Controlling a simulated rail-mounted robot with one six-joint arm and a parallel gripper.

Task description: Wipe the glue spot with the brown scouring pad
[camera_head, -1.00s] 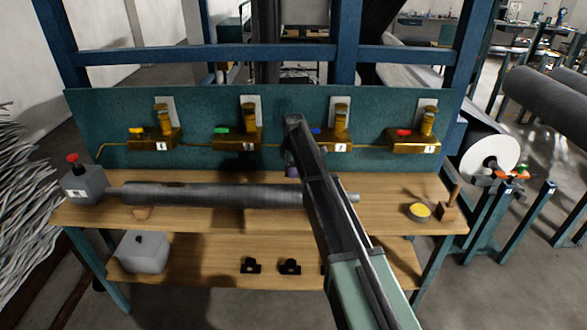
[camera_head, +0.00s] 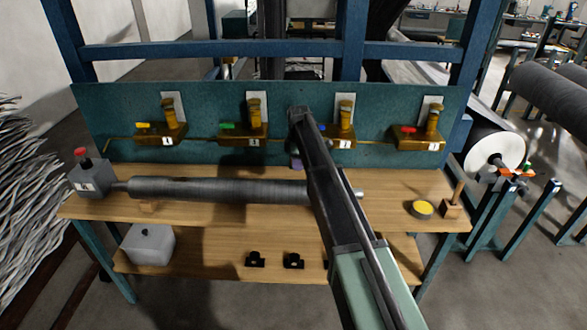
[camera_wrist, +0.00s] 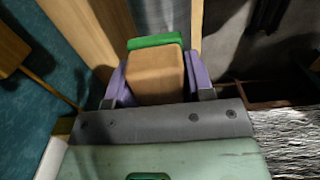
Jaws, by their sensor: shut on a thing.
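The brown scouring pad (camera_wrist: 155,75) is a tan-brown block in the wrist view, with a green layer (camera_wrist: 155,40) at its far side. My gripper (camera_wrist: 156,72) is shut on it, with a purple finger on each side. In the head view my arm hides most of the gripper; a little purple (camera_head: 296,163) shows behind the roll. The long grey roll (camera_head: 215,188) lies across the bench, its right part hidden by my arm. A grey strip (camera_wrist: 168,14), apparently the roll, shows beyond the pad. I cannot make out the glue spot.
The wooden bench (camera_head: 390,190) has a yellow-topped tin (camera_head: 422,209) and a wooden block with a peg (camera_head: 452,206) at right. A grey box with a red knob (camera_head: 89,178) stands at left. Brass valves (camera_head: 256,130) line the teal panel behind. The lower shelf holds a white container (camera_head: 148,244).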

